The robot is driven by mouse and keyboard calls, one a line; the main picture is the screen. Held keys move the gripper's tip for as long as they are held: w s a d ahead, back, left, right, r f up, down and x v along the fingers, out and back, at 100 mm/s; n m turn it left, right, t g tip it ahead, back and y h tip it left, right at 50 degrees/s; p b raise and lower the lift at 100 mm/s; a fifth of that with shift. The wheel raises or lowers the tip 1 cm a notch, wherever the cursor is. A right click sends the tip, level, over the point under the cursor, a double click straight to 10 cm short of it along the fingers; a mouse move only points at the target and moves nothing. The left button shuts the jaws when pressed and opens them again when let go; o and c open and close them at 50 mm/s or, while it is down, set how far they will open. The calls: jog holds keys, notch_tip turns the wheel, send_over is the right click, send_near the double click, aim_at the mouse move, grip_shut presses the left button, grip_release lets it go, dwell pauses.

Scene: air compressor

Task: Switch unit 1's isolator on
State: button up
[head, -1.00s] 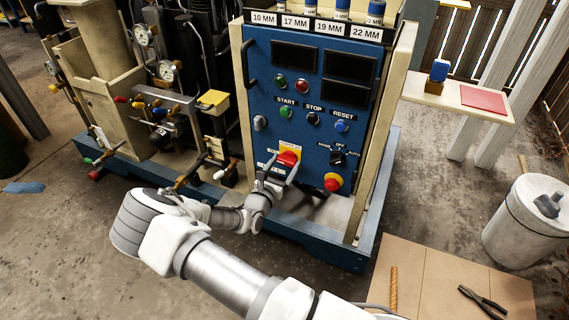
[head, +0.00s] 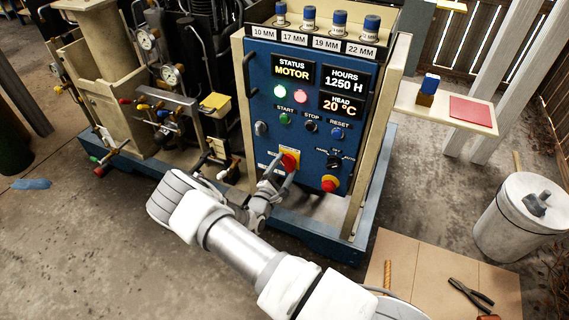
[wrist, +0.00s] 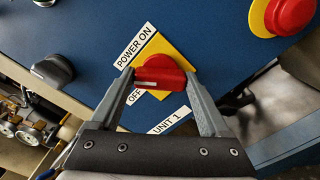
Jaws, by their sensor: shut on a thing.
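Unit 1's isolator (head: 290,161) is a red rotary handle on a yellow plate, low on the blue control panel (head: 322,150). In the wrist view the red handle (wrist: 160,72) lies between my two fingertips, roughly level in the picture. Labels around it read "POWER ON", "OFF" and "UNIT 1". My gripper (head: 279,172) is shut on the handle, one finger at each end; it also fills the lower wrist view (wrist: 162,85). The status screen (head: 293,71) reads "MOTOR", and the other screens (head: 343,80) read "1250 H" and "20 °C". Green and red lamps glow.
A red emergency-stop button (head: 330,184) sits right of the isolator, with a black selector switch (head: 334,162) above it. A grey knob (head: 261,129) is on the panel's left. Valves and gauges (head: 160,115) stand to the left. Pliers (head: 470,292) lie on a board at lower right.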

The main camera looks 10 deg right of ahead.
jog(key=m+p, duration=0.1)
jog(key=m, duration=0.2)
jog(key=shift+m+p, duration=0.3)
jog(key=shift+m, duration=0.1)
jog(key=shift+m+p, duration=0.65)
jog(key=shift+m, duration=1.15)
jog(key=shift+f, duration=0.1)
jog(key=o, duration=1.2)
jog(key=p+v, duration=0.2)
jog(key=v, duration=1.5)
jog(key=shift+s+a+p, duration=0.15)
jog(key=shift+s+p, duration=0.05)
jog(key=shift+p, duration=0.2)
